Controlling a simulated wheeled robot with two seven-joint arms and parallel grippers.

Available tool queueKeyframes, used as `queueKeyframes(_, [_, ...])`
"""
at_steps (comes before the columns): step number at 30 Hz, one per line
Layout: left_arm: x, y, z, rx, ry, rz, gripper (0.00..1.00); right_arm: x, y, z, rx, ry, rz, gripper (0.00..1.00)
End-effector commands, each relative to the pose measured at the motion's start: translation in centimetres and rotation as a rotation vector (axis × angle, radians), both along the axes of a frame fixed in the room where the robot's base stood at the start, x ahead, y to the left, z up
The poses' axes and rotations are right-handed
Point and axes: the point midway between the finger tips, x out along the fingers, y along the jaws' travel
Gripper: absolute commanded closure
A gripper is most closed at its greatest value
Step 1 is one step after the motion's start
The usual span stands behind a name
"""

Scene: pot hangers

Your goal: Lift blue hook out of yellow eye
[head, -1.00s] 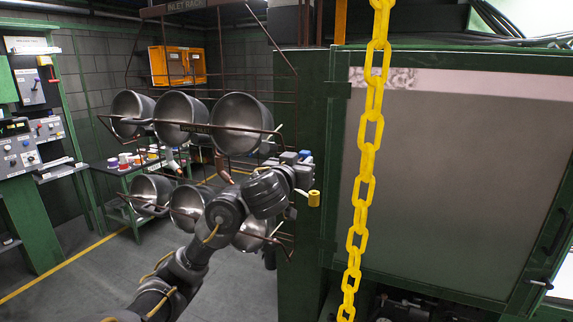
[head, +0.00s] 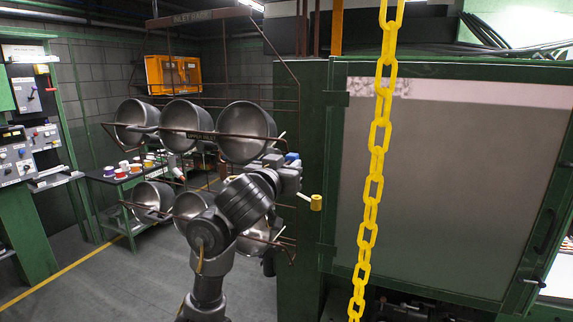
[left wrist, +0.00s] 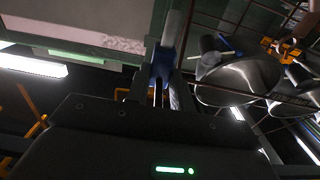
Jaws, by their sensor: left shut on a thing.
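My left gripper (head: 290,163) is beside the green post at the middle of the head view, with a small blue part (head: 292,156) at its tip. In the left wrist view the fingers (left wrist: 158,92) close around the lower end of a blue piece (left wrist: 162,63), which looks like the blue hook. A grey rod (left wrist: 173,28) runs up from it. No yellow eye can be made out at the blue piece. A yellow cylinder (head: 316,202) on a short pale rod sticks out just below and right of the gripper. My right gripper is not in view.
A yellow chain (head: 374,188) hangs in front of a green-framed grey panel (head: 450,190). Steel pots (head: 246,132) sit in a wire rack behind my left arm. A green post (head: 301,120) stands close to the gripper. The floor (head: 110,285) at lower left is clear.

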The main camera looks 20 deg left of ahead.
Motion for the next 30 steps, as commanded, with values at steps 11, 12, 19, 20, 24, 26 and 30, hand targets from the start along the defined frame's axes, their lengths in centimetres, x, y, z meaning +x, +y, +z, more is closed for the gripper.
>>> queueKeyframes(11, [-4.0,0.1,-0.1,-0.009,0.0,0.005,1.0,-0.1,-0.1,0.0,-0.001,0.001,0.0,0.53])
queueKeyframes(12, [-4.4,0.0,-0.1,-0.009,-0.001,0.005,1.0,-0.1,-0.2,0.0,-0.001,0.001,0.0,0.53])
queueKeyframes(19, [-6.8,0.1,-0.1,-0.003,0.001,0.008,1.0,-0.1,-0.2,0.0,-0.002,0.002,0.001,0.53])
queueKeyframes(20, [-7.0,0.1,-0.1,-0.004,0.001,0.008,1.0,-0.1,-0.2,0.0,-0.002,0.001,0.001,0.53])
queueKeyframes(24, [-7.8,0.1,-0.2,-0.002,0.002,0.008,1.0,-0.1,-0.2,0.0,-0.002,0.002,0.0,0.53])
queueKeyframes(26, [-7.9,0.1,-0.2,-0.002,0.002,0.008,1.0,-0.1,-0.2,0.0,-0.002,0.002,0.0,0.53])
queueKeyframes(30, [-7.9,0.1,-0.2,-0.001,0.003,0.008,1.0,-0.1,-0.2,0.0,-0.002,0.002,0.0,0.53])
